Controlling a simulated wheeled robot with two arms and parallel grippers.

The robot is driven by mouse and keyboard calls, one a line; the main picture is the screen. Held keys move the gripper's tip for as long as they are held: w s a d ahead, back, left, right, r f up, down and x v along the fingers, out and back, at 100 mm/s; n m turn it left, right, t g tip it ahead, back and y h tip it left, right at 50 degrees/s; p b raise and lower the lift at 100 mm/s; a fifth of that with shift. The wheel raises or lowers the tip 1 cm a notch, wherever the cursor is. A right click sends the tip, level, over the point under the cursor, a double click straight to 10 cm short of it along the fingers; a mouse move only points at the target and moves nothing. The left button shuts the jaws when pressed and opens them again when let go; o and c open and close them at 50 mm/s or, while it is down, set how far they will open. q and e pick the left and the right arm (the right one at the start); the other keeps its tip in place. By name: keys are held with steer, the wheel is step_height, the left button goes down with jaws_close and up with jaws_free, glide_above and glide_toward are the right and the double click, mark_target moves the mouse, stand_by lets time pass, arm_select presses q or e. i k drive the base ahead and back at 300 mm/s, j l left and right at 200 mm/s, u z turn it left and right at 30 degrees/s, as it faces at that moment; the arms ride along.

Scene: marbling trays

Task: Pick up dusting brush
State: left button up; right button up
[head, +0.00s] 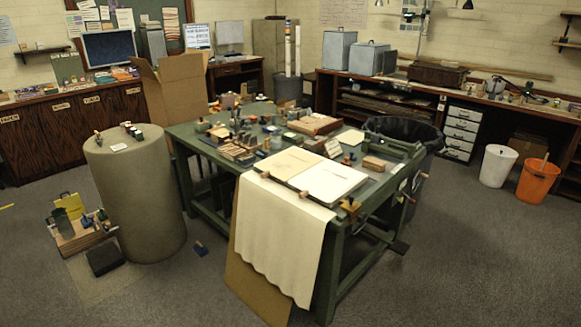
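I cannot pick out a dusting brush for certain; many items are too small to tell apart. Small tools and blocks crowd the green worktable (335,236) in the middle of the room. Several small items stand on top of the large grey-tan drum (135,195). Neither of my grippers is in view.
A pale sheet (280,235) hangs over the table's front edge. A wooden rack (85,236) and black block (105,259) sit beside the drum. A black-lined bin (432,140) stands behind the table, white (497,166) and orange (538,182) buckets farther right. Front-right floor is clear.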

mark_target(379, 166)
steer(key=i+l+u, duration=0.1)
steer(key=i+l, duration=0.45)
steer(key=l, duration=0.2)
steer(key=i+l+u, duration=0.15)
steer(key=l, duration=0.25)
steer(key=i, duration=0.1)
